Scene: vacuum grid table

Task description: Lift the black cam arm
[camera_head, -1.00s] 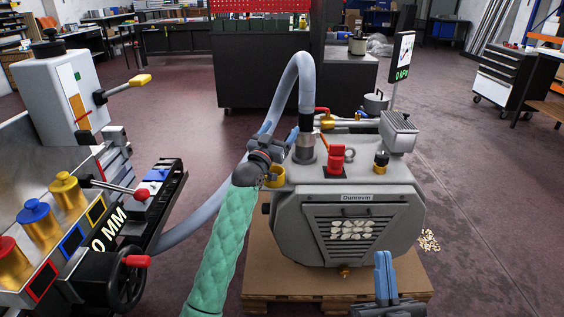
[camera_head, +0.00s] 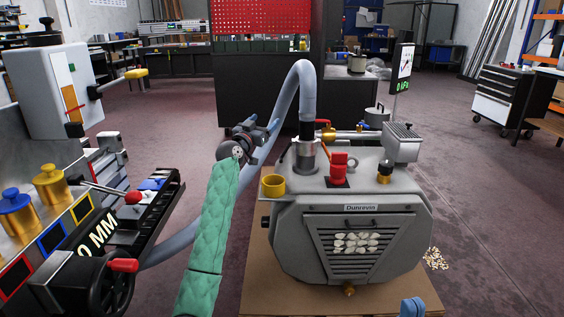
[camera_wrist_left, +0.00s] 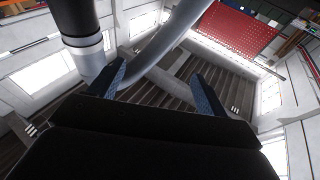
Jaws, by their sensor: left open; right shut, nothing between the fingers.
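The grey hose joins the pump (camera_head: 350,240) at a metal coupling (camera_head: 305,155) with a black cuff (camera_head: 307,131). A thin dark piece (camera_head: 284,152) on the coupling's left side may be the black cam arm; it is too small to be sure. My left gripper (camera_head: 272,127) is open and empty, left of the coupling and close to the hose. In the left wrist view its two blue fingers (camera_wrist_left: 162,88) stand apart, with the black cuff (camera_wrist_left: 76,16) beyond them at upper left. My right gripper (camera_head: 412,307) shows only its blue fingertips at the bottom edge, closed and empty.
A gauge sign (camera_head: 403,65) rises behind. A machine with coloured caps and a handwheel (camera_head: 108,285) stands at left.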

